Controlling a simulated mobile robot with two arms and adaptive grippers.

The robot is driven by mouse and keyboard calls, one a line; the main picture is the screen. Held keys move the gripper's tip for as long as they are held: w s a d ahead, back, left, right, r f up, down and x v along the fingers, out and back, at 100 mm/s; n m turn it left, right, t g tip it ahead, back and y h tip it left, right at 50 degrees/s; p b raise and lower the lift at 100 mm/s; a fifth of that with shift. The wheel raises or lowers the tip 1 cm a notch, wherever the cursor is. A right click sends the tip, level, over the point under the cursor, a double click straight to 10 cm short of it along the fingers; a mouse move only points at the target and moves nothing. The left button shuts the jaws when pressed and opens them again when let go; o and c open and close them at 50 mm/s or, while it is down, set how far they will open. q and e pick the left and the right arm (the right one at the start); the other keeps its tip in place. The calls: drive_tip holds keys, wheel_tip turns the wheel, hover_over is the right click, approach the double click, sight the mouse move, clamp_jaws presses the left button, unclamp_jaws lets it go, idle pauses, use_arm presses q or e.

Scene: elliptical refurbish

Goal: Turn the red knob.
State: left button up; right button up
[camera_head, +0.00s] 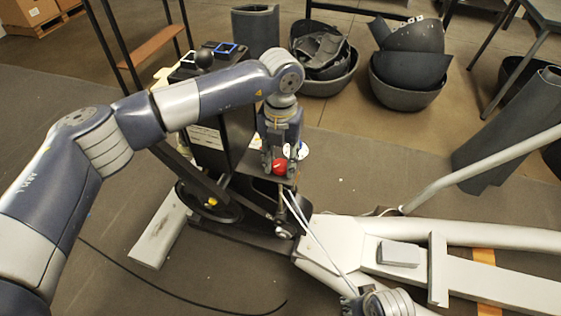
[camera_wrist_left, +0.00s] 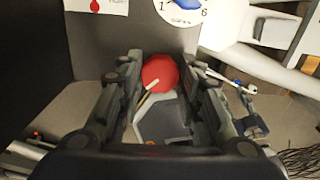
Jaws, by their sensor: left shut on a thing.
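The red knob (camera_head: 280,166) sits on the dark machine column in the middle of the head view. It also shows in the left wrist view as a red disc (camera_wrist_left: 160,73), with a numbered dial plate (camera_wrist_left: 183,10) above it. My left gripper (camera_head: 279,164) points down at the knob, with its fingers on either side of it, shut on it. In the left wrist view the two fingers flank the knob. My right gripper (camera_head: 352,306) is only partly in view at the bottom edge, and its fingertips cannot be made out clearly.
The machine's pale frame (camera_head: 340,240) runs to the right, with a long light tube (camera_head: 480,170) rising beside it. Dark bins with loose covers (camera_head: 410,75) stand behind. A cable (camera_head: 180,298) lies on the floor at the lower left.

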sight(280, 164)
use_arm(q)
drive_tip(key=shift+m, duration=0.8)
use_arm(e)
drive_tip(key=shift+r, duration=1.15)
use_arm(q)
drive_tip(key=o, duration=1.1)
drive_tip(key=shift+r, duration=0.3)
wheel_tip(280, 164, up, 12)
drive_tip(key=shift+f, duration=0.25)
